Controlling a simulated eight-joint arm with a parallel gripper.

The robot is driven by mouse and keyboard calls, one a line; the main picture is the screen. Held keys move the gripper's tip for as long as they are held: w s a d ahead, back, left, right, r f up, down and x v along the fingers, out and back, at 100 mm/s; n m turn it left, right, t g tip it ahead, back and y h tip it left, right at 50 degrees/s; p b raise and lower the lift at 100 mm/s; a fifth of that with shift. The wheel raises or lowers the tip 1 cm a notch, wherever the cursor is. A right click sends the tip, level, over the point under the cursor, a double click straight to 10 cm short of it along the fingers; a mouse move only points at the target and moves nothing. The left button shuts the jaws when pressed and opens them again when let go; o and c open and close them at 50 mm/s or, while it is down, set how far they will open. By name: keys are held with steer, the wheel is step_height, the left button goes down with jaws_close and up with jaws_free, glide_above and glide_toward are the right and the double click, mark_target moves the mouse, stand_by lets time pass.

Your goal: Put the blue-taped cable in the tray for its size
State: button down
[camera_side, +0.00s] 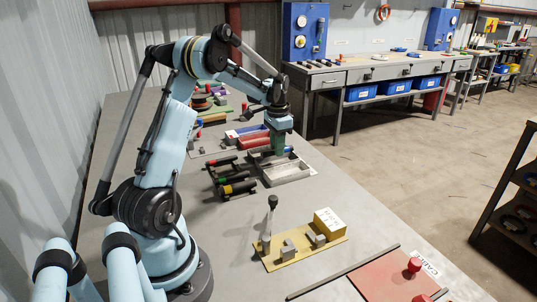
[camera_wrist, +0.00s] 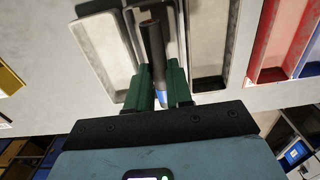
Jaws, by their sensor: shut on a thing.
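The blue-taped cable is a short black piece with a blue band (camera_wrist: 163,97) and a copper-coloured end. My gripper (camera_wrist: 160,84) has green fingers and is shut on this cable. In the side view my gripper (camera_side: 278,142) points down over the grey trays. The wrist view shows the cable above a group of pale grey trays, with one tray (camera_wrist: 91,57) at left and another (camera_wrist: 224,50) at right. The cable and fingers hide much of the middle between them. I cannot tell how high the cable is above the trays. Tray size labels are not readable.
A red tray (camera_wrist: 279,30) and a blue tray stand beside the grey trays in the wrist view. Several dark cables (camera_side: 230,178) lie left of the trays.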

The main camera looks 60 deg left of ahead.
steer(key=shift+f, duration=0.6)
stand_by(0.3)
steer(key=c, duration=0.9)
jaws_free()
steer(key=shift+c, duration=0.2)
steer(key=shift+r, duration=3.5)
